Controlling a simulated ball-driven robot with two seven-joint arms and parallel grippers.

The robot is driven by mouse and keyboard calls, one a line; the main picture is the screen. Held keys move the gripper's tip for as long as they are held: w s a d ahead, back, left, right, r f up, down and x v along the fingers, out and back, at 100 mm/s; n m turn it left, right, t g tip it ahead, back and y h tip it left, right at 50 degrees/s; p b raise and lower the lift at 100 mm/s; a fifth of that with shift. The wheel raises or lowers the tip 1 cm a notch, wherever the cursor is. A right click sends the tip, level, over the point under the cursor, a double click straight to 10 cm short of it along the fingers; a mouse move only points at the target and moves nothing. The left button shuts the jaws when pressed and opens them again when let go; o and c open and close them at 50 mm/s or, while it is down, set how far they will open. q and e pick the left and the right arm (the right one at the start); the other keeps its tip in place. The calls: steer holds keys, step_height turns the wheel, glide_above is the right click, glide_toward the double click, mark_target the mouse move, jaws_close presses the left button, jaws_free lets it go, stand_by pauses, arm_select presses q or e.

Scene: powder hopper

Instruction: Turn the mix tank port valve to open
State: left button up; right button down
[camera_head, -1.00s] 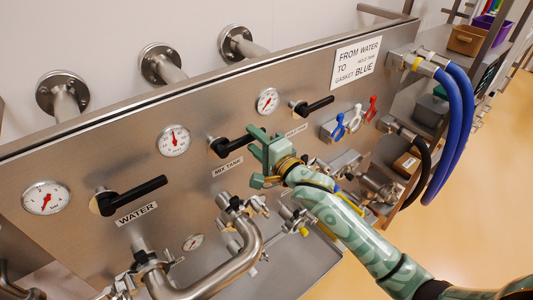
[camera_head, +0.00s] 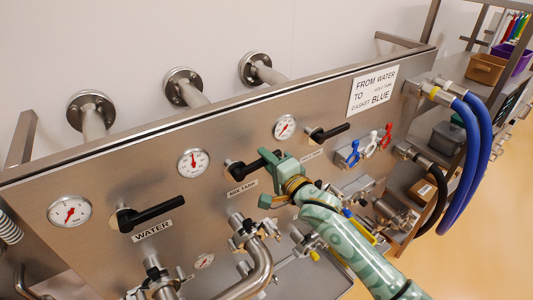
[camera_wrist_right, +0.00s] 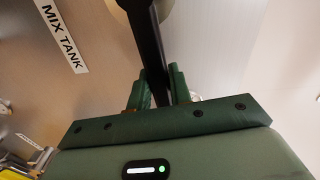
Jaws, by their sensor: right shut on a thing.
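The mix tank port valve has a black lever handle (camera_head: 246,168) on a round steel hub, above the MIX TANK label (camera_head: 243,187). The lever points right and slightly up in the head view, much like the other levers. My green right gripper (camera_head: 275,163) is shut on the outer end of this lever. In the right wrist view the black lever (camera_wrist_right: 151,45) runs down between the two green fingers (camera_wrist_right: 160,88), and the label (camera_wrist_right: 62,38) is to its left. My left gripper is not in view.
The WATER valve lever (camera_head: 153,214) is to the left, and another black lever (camera_head: 328,132) is to the right. Gauges (camera_head: 193,163) sit between them. Steel pipes (camera_head: 255,265) stand out below. Coloured small valves (camera_head: 370,146) and blue hoses (camera_head: 475,150) are at the right.

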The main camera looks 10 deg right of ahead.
steer(key=r+n+p, duration=0.2)
steer(key=shift+s+a+r+n, duration=0.1)
steer(key=shift+a+r+n, duration=0.2)
steer(key=shift+n, duration=0.1)
steer(key=shift+p, duration=0.35)
steer(key=shift+n, duration=0.3)
